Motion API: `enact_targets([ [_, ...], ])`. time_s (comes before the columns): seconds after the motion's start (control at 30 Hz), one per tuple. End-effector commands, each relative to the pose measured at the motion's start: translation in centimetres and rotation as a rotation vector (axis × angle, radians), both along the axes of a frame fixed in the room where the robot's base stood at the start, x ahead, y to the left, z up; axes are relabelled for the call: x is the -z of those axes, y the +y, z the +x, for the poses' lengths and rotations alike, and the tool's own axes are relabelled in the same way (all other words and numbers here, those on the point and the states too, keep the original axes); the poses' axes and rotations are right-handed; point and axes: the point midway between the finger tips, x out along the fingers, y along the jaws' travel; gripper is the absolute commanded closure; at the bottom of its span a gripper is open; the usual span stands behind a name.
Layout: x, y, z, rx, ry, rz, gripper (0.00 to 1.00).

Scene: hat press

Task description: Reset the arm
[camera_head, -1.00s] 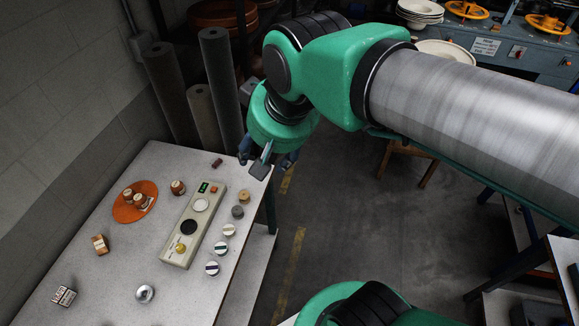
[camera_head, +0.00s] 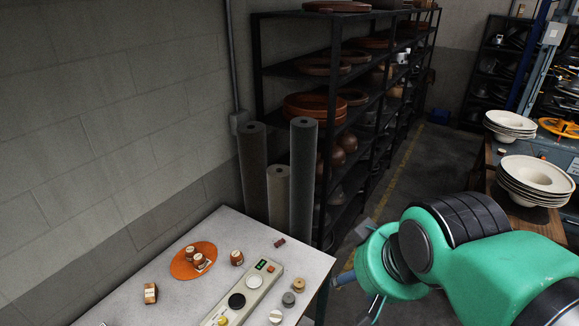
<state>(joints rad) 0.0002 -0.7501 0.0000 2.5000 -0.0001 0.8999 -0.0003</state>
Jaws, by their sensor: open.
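My arm (camera_head: 470,270) is green with dark ribbed joints and reaches in from the lower right. My gripper (camera_head: 349,256) is at its end, to the right of the white table's right edge and apart from it. Its dark fingers point left and stand apart, so it is open. I see nothing held between them. The wrist hides part of the gripper.
The table (camera_head: 150,265) bears an orange disc (camera_head: 183,268) with small brown bottles, a beige panel (camera_head: 240,297) and several small round pieces. Grey rolls (camera_head: 303,180) stand behind it. A shelf rack (camera_head: 335,110) and stacked pale hats (camera_head: 535,178) stand farther back. Floor shows beyond my gripper.

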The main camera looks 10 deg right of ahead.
Motion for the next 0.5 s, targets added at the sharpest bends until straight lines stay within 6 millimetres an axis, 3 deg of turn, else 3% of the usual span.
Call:
enact_targets([
  [0.3,4.8,0.0,0.0,0.0,0.001,0.0,0.45],
  [0.5,6.5,0.0,0.0,0.0,0.0,0.0,0.45],
])
